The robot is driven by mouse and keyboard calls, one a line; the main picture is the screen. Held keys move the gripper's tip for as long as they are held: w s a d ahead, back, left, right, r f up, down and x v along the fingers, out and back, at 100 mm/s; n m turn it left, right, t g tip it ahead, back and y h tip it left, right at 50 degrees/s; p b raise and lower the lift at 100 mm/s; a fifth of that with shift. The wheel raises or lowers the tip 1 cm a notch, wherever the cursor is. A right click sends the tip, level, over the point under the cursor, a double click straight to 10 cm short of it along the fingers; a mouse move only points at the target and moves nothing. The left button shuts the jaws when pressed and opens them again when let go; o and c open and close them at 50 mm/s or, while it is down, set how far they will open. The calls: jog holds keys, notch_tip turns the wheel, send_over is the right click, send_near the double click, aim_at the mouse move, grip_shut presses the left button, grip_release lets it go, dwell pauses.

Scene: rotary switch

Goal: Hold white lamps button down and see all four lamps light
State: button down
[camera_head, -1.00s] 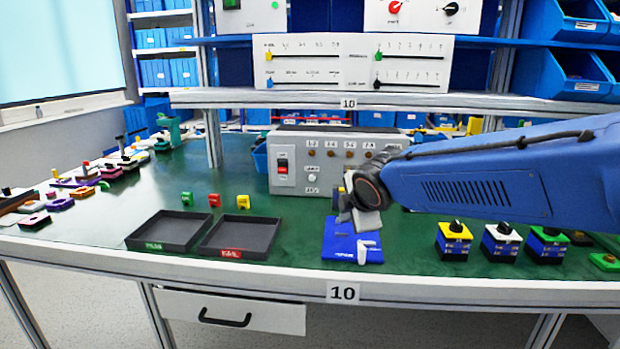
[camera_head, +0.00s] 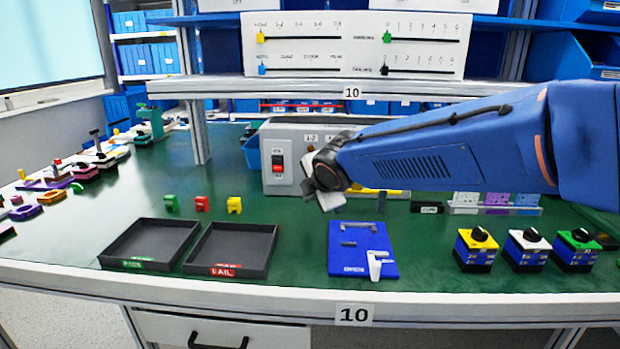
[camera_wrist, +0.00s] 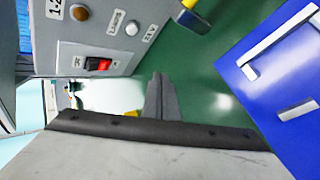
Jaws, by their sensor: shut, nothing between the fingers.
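The grey lamp box (camera_head: 274,182) stands at the back of the green bench, with a red rocker switch (camera_head: 278,163) on its front. The wrist view shows the box's front panel (camera_wrist: 72,42), with the small white round button (camera_wrist: 132,28) between two labels, one brown lamp (camera_wrist: 79,12) that looks unlit, and the red switch (camera_wrist: 98,64). My gripper (camera_head: 324,202) is shut and empty in front of the box. Its fingers (camera_wrist: 160,88) appear apart from the button in the wrist view. In the head view my gripper and arm hide the button and most lamps.
A blue plate with a white handle (camera_head: 345,262) lies on the bench below my gripper. Two dark trays (camera_head: 232,272) sit to its left. Several blue knob boxes (camera_head: 476,258) stand at right. A shelf edge (camera_head: 300,88) runs above the box.

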jog(key=shift+w, duration=0.15)
jog(key=shift+w+d, duration=0.2)
jog(key=shift+w, duration=4.05)
jog(key=shift+w, duration=0.1)
jog(key=shift+w, duration=0.3)
jog(key=shift+w, duration=0.4)
jog(key=shift+s, duration=0.1)
dwell(1.0)
jog(key=shift+s, duration=0.75)
jog(key=shift+s+a, duration=0.1)
jog(key=shift+s, duration=2.4)
